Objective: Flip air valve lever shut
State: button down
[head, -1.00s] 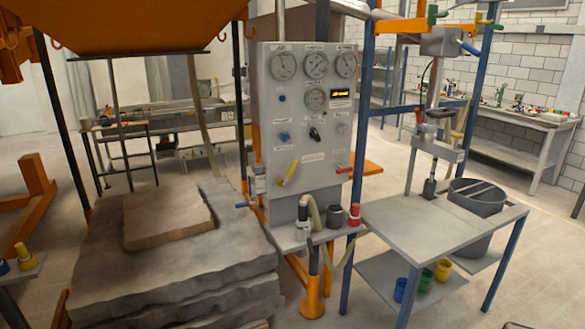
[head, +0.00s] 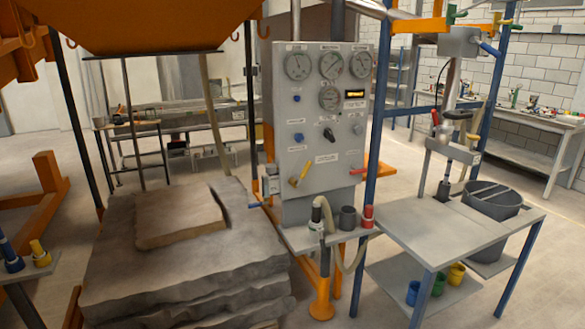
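A grey control panel (head: 319,122) with several round gauges stands upright near the middle of the head view. A yellow lever (head: 300,175) on its lower front slants up to the right. A red lever (head: 358,171) sticks out at the panel's lower right edge. A blue-handled lever (head: 257,204) sticks out to the left at its lower left side. The labels are too small to read, so I cannot tell which lever is the air valve. My gripper is not in view.
Stacked stone slabs (head: 180,262) stand left of the panel. A small shelf under the panel holds a hose fitting, a dark cup (head: 348,218) and a red-topped fitting (head: 368,216). A grey table (head: 440,237) with a dark bucket (head: 493,202) stands right.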

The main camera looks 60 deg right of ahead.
aim_at(305, 172)
jog(key=u, duration=0.05)
jog(key=i, duration=0.85)
jog(key=z, duration=0.05)
